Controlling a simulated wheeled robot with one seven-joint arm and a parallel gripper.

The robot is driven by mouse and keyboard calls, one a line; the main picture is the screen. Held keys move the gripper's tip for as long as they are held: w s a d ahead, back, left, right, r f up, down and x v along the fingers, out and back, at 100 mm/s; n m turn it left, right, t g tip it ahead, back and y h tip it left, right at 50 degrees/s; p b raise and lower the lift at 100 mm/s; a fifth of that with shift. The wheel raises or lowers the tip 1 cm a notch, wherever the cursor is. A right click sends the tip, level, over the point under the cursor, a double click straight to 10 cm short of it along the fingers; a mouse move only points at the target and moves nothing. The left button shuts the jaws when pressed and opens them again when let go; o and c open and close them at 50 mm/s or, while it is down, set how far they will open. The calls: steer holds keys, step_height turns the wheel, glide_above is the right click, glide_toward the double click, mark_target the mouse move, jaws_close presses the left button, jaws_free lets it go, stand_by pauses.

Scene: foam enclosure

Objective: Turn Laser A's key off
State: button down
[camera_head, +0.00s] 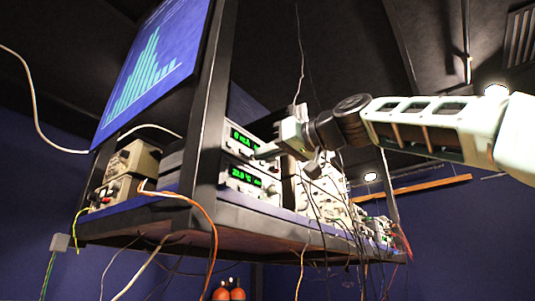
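A shelf rack holds two stacked instrument boxes with green displays. The upper box (240,138) reads about "0 mA" and the lower box (243,177) reads about "22.0 °C". I cannot read a "Laser A" label, and no key can be made out at this size.
A dark rack post (210,110) stands just left of the boxes. A blue screen (155,65) hangs at upper left. Beige instruments (125,165) sit on the left shelf. Many cables hang before the cabled panels (325,190) at right. An orange cable (212,235) droops below the shelf.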

steer(key=shift+w+f, duration=0.1)
steer(key=shift+f, duration=0.15)
steer(key=c, duration=1.6)
jaws_free()
steer(key=shift+r, duration=0.1)
steer(key=shift+r, duration=0.1)
steer(key=b+v, duration=0.7)
steer(key=v, duration=1)
steer(key=shift+d, duration=0.2)
